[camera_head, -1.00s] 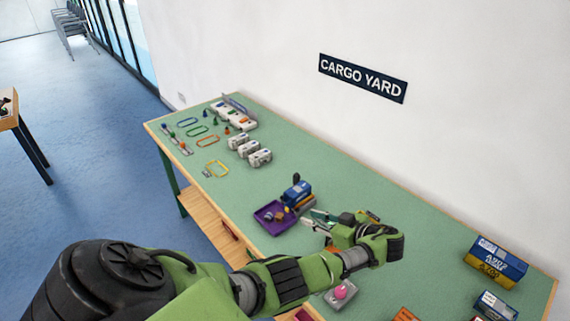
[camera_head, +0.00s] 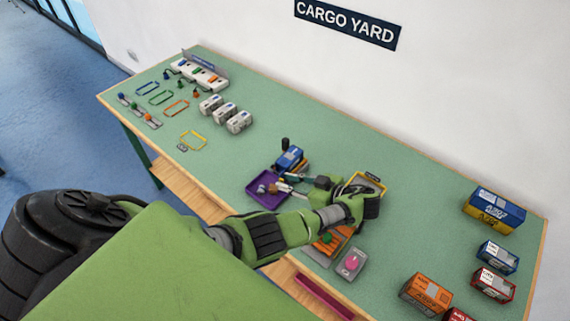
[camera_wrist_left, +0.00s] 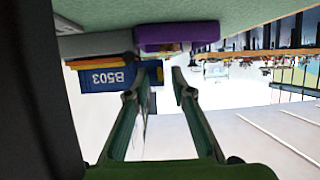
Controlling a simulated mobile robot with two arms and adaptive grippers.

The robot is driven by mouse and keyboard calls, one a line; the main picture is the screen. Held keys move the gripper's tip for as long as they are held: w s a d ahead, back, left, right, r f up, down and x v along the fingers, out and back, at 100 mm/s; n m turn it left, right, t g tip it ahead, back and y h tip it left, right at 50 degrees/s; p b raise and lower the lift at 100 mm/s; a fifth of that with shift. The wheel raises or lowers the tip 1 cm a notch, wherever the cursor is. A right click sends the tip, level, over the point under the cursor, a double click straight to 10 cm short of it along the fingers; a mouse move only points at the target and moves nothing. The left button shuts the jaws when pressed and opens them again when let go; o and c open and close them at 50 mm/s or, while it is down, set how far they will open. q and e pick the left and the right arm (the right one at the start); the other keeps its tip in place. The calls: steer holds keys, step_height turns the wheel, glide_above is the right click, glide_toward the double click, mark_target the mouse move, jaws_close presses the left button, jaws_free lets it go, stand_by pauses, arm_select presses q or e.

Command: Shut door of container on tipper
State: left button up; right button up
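The blue container (camera_head: 289,157) stands on the tipper, with the purple tray (camera_head: 254,187) in front of it. In the left wrist view the container (camera_wrist_left: 105,76) appears upside down, marked B503, at the left, with the purple tray (camera_wrist_left: 176,34) above. My left gripper (camera_head: 284,183) is beside the container's tray-side end. In the wrist view its fingers (camera_wrist_left: 160,78) are apart with nothing clearly between them. One fingertip overlaps the container's end. I cannot tell the door's angle; it is small and partly hidden by the fingers. My right gripper is not in view.
A grey box with a pink button (camera_head: 352,262) is near the front edge. A yellow-rimmed tray (camera_head: 374,181) lies behind my left wrist. Blue (camera_head: 494,211) and orange (camera_head: 427,294) containers stand at right; several white blocks (camera_head: 225,114) stand at left. The back middle is clear.

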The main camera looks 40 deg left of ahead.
arm_select(q)
steer(key=shift+d, duration=0.1)
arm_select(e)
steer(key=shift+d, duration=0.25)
arm_select(q)
jaws_close()
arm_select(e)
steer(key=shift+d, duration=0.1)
arm_select(q)
steer(key=shift+s, duration=0.1)
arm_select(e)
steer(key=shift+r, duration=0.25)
